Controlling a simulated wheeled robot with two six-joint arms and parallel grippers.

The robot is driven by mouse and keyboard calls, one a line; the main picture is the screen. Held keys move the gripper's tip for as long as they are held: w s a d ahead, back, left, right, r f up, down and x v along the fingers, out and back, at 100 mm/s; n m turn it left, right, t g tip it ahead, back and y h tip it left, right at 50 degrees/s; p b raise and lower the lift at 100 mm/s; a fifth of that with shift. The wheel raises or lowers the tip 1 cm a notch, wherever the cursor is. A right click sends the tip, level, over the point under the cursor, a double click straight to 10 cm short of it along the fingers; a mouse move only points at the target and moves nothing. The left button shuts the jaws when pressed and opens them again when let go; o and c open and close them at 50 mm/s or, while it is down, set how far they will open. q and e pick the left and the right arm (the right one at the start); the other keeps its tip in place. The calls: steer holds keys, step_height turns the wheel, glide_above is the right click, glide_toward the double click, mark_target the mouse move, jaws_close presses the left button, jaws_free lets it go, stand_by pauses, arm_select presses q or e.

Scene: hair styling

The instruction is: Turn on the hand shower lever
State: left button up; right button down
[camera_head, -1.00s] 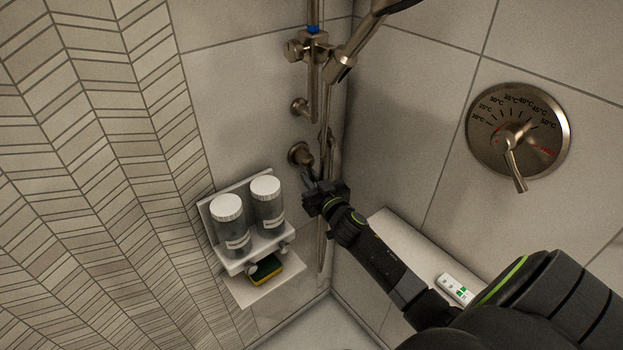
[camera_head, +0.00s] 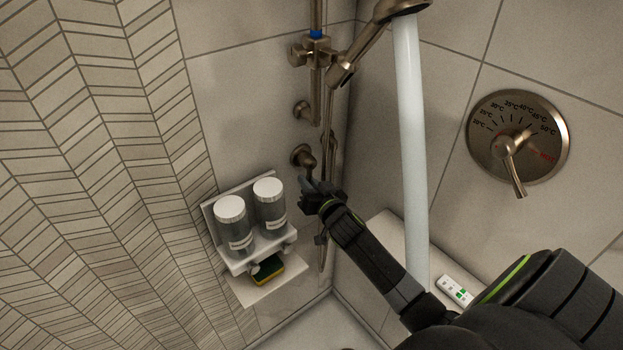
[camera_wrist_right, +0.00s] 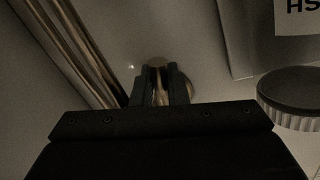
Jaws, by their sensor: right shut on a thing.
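The hand shower (camera_head: 372,40) hangs in its holder on the slide bar at the top, and a thick pale stream of water (camera_head: 410,150) falls from its head. The metal wall valve with the lever (camera_head: 303,157) sits low on the wall, below the bar. My right gripper (camera_head: 308,186) is at this valve. In the right wrist view its fingers (camera_wrist_right: 158,88) are shut on the shiny lever (camera_wrist_right: 158,64), whose round end shows between and beyond them. The gripper hides part of the lever in the head view. My left gripper is out of view.
A wall shelf (camera_head: 247,258) with two white-capped bottles (camera_head: 235,228) stands just left of the gripper, with a sponge (camera_head: 267,271) below. A round temperature dial (camera_head: 517,143) is on the right wall. A small white box (camera_head: 455,290) lies on the ledge (camera_head: 385,235).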

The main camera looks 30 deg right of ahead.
steer(key=shift+s+a+r+m+g+p, duration=0.1)
steer(key=shift+a+m+p, duration=0.15)
steer(key=shift+m, duration=0.2)
steer(key=shift+w+a+r+m+g+p, duration=0.1)
steer(key=shift+m+p, duration=0.1)
steer(key=shift+m, duration=0.3)
steer(key=shift+s+a+r+m+g+p, duration=0.1)
steer(key=shift+a+m+p, duration=0.15)
steer(key=shift+m, duration=0.2)
steer(key=shift+f, duration=0.1)
steer(key=c, duration=1.5)
jaws_free()
steer(key=shift+s, duration=0.1)
steer(key=s, duration=0.5)
steer(key=s+a+r+b, duration=0.1)
steer(key=s, duration=0.5)
steer(key=s+r, duration=0.1)
steer(key=s, duration=0.5)
steer(key=shift+a+r+b, duration=0.15)
steer(key=shift+a+b, duration=0.1)
steer(key=shift+b, duration=0.1)
